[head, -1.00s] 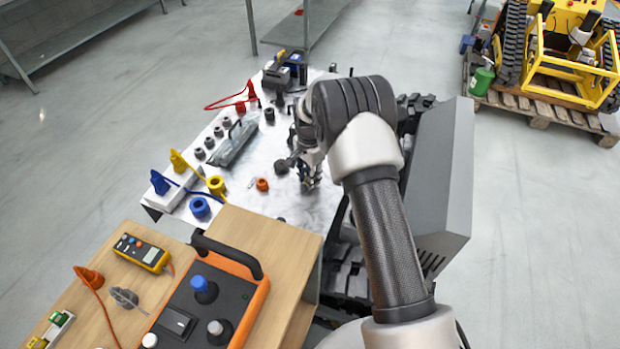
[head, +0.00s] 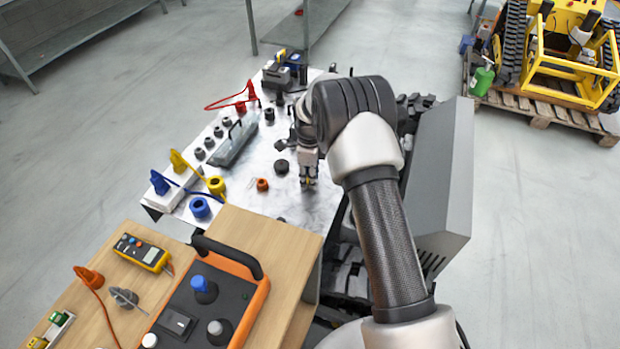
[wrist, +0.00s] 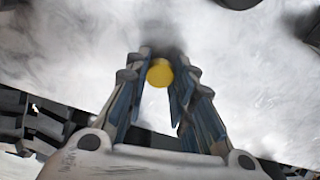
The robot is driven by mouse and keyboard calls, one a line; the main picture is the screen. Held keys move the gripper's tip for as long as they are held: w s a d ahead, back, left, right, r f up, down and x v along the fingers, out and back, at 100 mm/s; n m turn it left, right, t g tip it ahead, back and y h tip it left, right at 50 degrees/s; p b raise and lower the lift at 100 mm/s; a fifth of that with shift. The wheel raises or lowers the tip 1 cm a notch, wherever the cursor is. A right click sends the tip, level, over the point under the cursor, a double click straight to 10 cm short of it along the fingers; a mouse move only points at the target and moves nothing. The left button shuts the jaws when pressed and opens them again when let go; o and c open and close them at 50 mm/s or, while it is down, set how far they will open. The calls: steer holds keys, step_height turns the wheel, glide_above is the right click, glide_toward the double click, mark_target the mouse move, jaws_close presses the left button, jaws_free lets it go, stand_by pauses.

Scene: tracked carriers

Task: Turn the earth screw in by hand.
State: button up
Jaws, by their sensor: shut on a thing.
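The earth screw shows as a small yellow round head (wrist: 159,73) between my fingertips in the wrist view. My gripper (wrist: 160,82) is shut on it, one finger on each side. In the head view my gripper (head: 307,182) points down at the silvery metal plate (head: 262,205), near its right side, with a hint of yellow at the tips. The screw's shank and its hole are hidden, so I cannot tell how deep it sits.
A dark round cap (head: 282,166) and an orange ring (head: 262,184) lie left of my gripper. A grey handled bar (head: 236,143), a yellow socket (head: 216,185) and a blue socket (head: 200,207) stand further left. An orange-edged control box (head: 205,305) is in front.

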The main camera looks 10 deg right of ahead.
steer(key=m, duration=0.7)
steer(key=o, duration=0.9)
